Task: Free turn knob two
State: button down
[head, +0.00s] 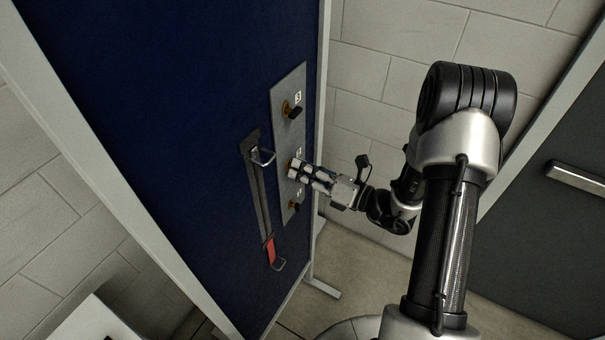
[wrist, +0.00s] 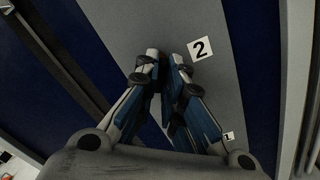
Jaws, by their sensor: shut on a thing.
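A grey panel (head: 289,125) on the blue board carries a column of knobs. Knob two, the middle one, is mostly hidden by my gripper (head: 297,170); a bit of its brass-coloured base (head: 291,163) shows. In the wrist view my gripper (wrist: 165,62) has its fingers on either side of a dark shape below and left of the label "2" (wrist: 201,48). My gripper is shut on knob two. How far the knob is turned cannot be seen.
Knob three (head: 293,110) is above and knob one (head: 294,206) below on the same panel. A block wall (head: 380,70) stands behind; a dark door (head: 555,200) is at right.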

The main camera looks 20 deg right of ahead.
jog(key=shift+n+b, duration=2.4)
jog(key=shift+n, duration=1.3)
jog(key=c, duration=1.7)
grip_release()
jog(key=v, duration=1.2)
